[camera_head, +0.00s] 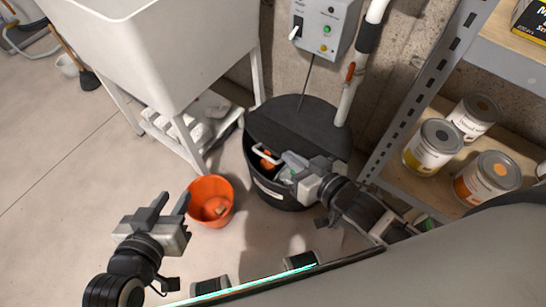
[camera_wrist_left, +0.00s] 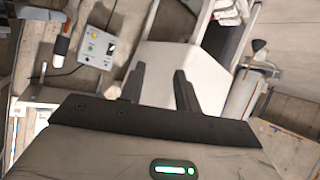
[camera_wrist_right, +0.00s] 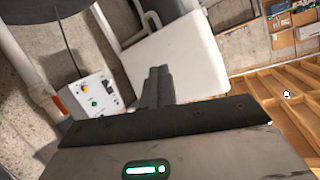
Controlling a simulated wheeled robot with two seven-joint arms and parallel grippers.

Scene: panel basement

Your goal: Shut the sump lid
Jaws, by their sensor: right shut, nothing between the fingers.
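The sump is a black round basin (camera_head: 262,187) on the floor below the grey control box. Its black lid (camera_head: 300,122) covers the back part and stands tilted, leaving the front open. A white pipe, an orange part and pale items show in the opening. My right gripper (camera_head: 293,170) is shut and empty, at the front right of the opening, below the lid's edge; whether it touches anything I cannot tell. Its fingers (camera_wrist_right: 157,86) are together in the right wrist view. My left gripper (camera_head: 170,203) is open and empty, left of the orange bucket.
An orange bucket (camera_head: 211,201) stands on the floor between my left gripper and the sump. A white utility sink (camera_head: 150,45) is behind left. A control box (camera_head: 325,24) and white pipe (camera_head: 352,85) are behind the sump. A shelf with paint cans (camera_head: 432,147) is right.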

